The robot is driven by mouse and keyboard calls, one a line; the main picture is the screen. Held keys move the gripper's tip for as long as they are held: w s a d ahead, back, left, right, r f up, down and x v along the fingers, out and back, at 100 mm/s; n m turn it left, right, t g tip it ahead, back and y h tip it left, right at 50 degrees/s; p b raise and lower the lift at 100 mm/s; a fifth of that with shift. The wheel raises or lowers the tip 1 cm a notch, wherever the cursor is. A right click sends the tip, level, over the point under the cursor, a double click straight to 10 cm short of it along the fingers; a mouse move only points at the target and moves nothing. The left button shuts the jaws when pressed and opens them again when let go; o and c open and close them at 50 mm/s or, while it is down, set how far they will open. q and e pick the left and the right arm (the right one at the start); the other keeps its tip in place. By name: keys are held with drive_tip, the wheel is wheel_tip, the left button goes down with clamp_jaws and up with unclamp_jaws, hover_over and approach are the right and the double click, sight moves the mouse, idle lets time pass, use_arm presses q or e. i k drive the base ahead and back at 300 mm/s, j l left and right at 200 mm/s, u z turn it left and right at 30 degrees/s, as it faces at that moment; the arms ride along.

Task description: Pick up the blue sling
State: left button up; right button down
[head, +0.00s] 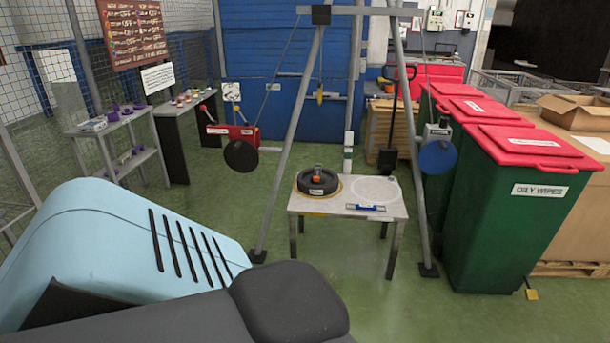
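A small blue item with a pale label, which looks like the blue sling (366,207), lies near the front edge of a low grey table (310,206). It is small in the head view, so its exact shape is hard to tell.
Green bins with red lids (527,147) stand at right. A shelf (110,135) stands at far left. Green floor is clear before the table.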

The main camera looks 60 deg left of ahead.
sight(357, 207)
drive_tip(key=u, duration=1.5)
drive_tip(key=i+u, duration=0.1)
drive_tip(key=i, duration=1.6)
drive_tip(key=i+u, duration=0.1)
drive_tip(key=i, duration=1.65)
